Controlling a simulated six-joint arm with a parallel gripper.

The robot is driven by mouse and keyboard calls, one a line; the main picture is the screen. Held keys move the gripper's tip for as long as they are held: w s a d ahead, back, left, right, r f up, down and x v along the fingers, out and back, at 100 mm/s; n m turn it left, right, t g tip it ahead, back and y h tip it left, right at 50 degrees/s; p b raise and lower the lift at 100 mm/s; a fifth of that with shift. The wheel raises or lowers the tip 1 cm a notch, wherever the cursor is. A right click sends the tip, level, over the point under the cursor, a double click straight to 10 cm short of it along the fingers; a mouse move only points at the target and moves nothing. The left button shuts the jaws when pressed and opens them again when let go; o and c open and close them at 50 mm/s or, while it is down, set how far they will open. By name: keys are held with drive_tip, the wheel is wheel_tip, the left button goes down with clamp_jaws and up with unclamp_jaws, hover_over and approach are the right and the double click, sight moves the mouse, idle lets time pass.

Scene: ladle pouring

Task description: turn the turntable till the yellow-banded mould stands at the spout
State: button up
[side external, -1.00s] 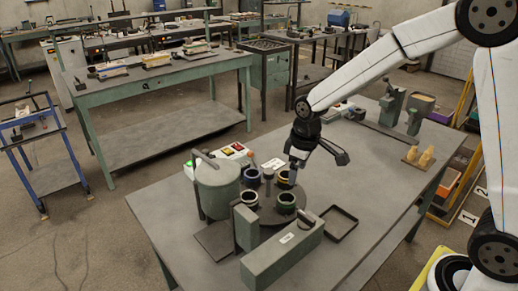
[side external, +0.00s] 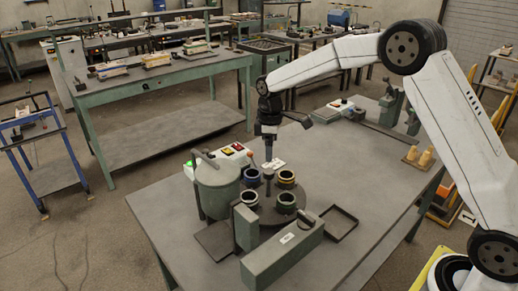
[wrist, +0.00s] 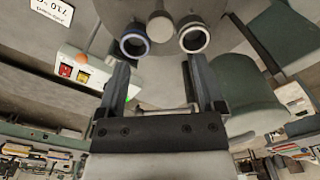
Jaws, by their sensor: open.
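The round dark turntable (side external: 268,217) carries several moulds around a centre post (side external: 269,184). The yellow-banded mould (side external: 286,179) is at its back right in the side view; I do not see it in the wrist view. The blue-banded mould (side external: 252,179) is at the back left, and also shows in the wrist view (wrist: 134,40). A pale-rimmed mould (side external: 286,203) is at the front right. The green ladle vessel (side external: 216,192) stands left of the turntable; its spout is not clear. My gripper (side external: 268,156) is open and empty, above the turntable's back edge, fingers (wrist: 157,75) apart.
A control box (side external: 231,153) with red and yellow buttons stands behind the vessel. A green block (side external: 283,254) stands in front of the turntable, with a dark tray frame (side external: 341,222) at right. The table's right middle is clear.

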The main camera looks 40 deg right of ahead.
sight(269, 171)
drive_tip(key=shift+f, duration=3.9)
clamp_jaws()
